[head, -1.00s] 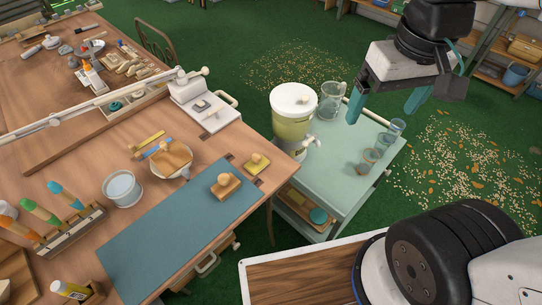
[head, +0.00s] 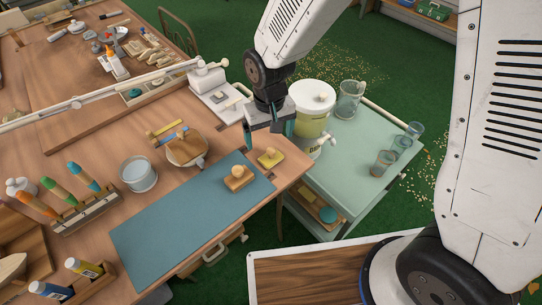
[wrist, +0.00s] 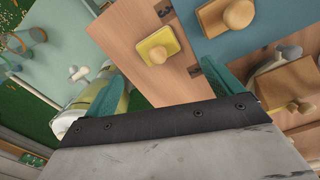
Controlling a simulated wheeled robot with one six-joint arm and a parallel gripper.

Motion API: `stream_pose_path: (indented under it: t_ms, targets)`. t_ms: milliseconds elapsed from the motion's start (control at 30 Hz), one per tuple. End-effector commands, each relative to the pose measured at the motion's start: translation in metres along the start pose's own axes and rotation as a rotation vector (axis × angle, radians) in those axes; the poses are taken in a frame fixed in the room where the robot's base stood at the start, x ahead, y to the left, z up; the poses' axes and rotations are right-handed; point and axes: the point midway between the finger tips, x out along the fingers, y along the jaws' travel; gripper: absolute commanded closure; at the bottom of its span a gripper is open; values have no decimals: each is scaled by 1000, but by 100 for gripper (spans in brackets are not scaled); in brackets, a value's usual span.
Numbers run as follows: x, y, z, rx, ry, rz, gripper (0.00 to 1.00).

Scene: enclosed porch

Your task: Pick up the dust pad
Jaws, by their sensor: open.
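Several knobbed pads lie on the workbench, and I cannot tell for certain which is the dust pad. A yellow pad with a round wooden knob (head: 270,158) lies on bare wood beside the blue mat; it also shows in the wrist view (wrist: 158,47). A wooden block with a knob (head: 238,178) sits on the blue mat and shows at the top of the wrist view (wrist: 225,16). My gripper (head: 268,137) is open and empty, above the bench near the yellow pad. In the wrist view the yellow pad lies between its teal fingers (wrist: 160,75).
A third knobbed block (head: 186,148) rests on a round dish. The blue mat (head: 170,235) is otherwise clear. A green-topped cart (head: 350,160) stands beside the bench with a lidded dispenser (head: 312,105), a jug (head: 349,98) and several glasses. A white box (head: 208,78) stands behind.

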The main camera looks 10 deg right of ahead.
Motion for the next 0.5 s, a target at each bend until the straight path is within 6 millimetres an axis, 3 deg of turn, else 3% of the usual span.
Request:
stream_pose_path:
  t_ms: [500]
  targets:
    - [65,2,3,2,-1,2,8]
